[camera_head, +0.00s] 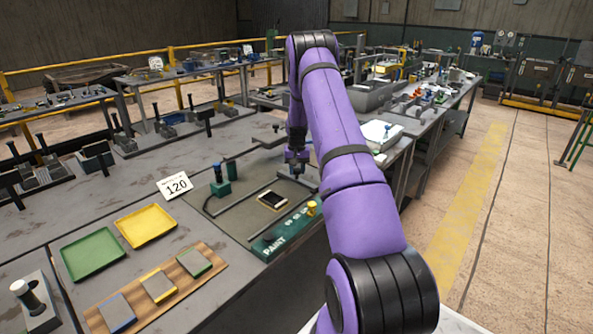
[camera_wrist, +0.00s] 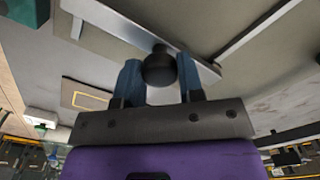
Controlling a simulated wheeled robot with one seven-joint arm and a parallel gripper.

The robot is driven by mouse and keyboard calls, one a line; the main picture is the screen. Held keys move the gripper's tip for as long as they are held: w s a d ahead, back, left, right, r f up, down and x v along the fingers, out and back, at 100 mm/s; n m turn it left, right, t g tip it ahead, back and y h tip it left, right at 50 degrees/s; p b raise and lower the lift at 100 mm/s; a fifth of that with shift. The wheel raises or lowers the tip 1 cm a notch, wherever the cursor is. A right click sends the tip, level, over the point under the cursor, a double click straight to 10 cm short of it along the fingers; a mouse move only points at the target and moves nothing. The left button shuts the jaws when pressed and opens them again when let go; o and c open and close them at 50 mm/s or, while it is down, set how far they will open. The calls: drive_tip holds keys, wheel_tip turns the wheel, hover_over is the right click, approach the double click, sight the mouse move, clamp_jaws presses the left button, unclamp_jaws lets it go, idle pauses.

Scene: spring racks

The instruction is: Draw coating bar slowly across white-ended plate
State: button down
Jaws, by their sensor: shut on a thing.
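My gripper (camera_head: 297,167) is over the grey paint station, beyond the small dark plate (camera_head: 271,200) with pale ends. In the wrist view my gripper (camera_wrist: 160,72) has its blue fingers on both sides of a round black knob. The knob stands on a long flat metal coating bar (camera_wrist: 112,26), which runs slantwise across the picture. In the head view the bar is not clear, as it is small and partly behind my arm. I cannot tell whether the bar touches the surface below.
The green PAINT strip (camera_head: 287,230) with a yellow knob edges the station. A white "120" card (camera_head: 175,185), a yellow tray (camera_head: 146,224), a green tray (camera_head: 92,254) and a wooden board (camera_head: 187,279) with several coloured blocks lie to the left. Thin rails (camera_head: 243,195) cross the station.

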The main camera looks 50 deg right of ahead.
sight(297, 169)
drive_tip(key=c, duration=0.7)
unclamp_jaws()
drive_tip(key=shift+c, duration=0.2)
wheel_tip(297, 169, up, 11)
drive_tip(key=shift+f, duration=0.1)
idle(0.5)
